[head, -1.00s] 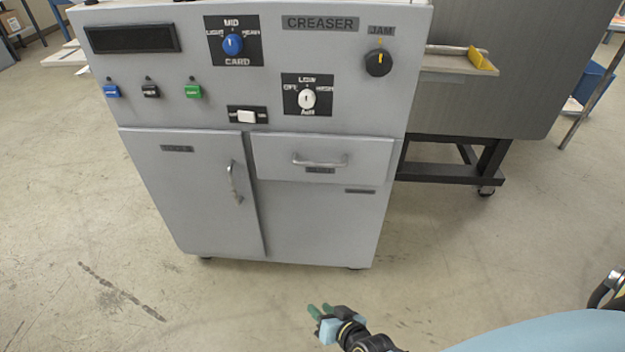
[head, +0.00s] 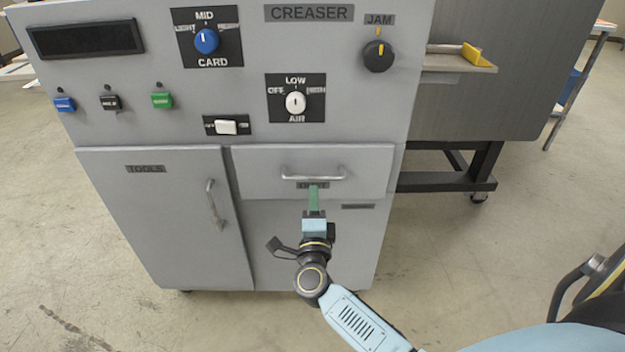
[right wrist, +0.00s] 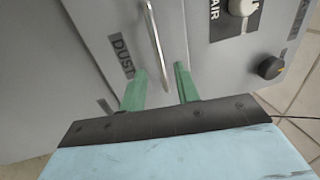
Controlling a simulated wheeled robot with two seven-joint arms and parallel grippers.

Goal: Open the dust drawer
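The dust drawer (head: 370,168) is the closed grey front at the upper right of the cabinet, with a silver bar handle (head: 313,176) and a dark label below it. My right gripper (head: 314,188) points up at the handle from below, its green fingers over the label. In the right wrist view the green fingers of the gripper (right wrist: 160,68) are apart. The drawer's handle (right wrist: 154,35) runs lengthwise into the gap between them, and the DUST label is beside it. I cannot tell whether the fingers touch the handle. My left gripper is out of view.
The tools door (head: 160,210) with a vertical handle is left of the drawer, shut. Above is the creaser panel with knobs, a white switch (head: 226,127) and coloured buttons. A dark machine on a wheeled frame (head: 450,185) stands to the right. Floor in front is clear.

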